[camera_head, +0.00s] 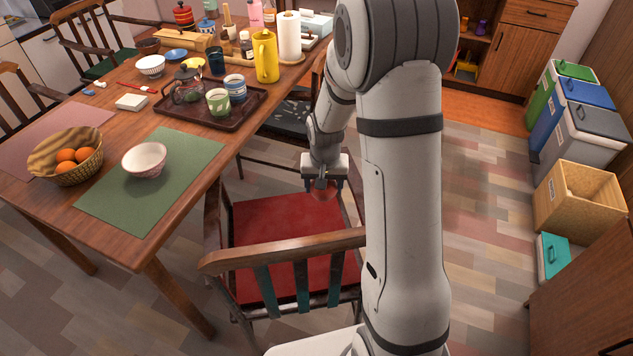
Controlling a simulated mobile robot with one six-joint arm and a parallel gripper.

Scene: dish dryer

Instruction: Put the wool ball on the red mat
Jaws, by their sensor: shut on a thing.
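My gripper (324,182) points down over the wooden armchair and is shut on the wool ball (323,193), a small dull red ball partly hidden by the fingers. The ball is at the upper right of the chair's red seat pad (270,222) in the head view; I cannot tell if it touches the pad. The red pad covers the seat and is the clearest red mat in view. A dull pinkish-red mat (40,137) lies on the table at the far left.
The chair's wooden backrest (285,249) stands on the near side of the seat. The table (190,165) at left carries a green mat, bowls, an orange basket and a tray with a teapot and cups. Bins and an open box (575,203) stand at right.

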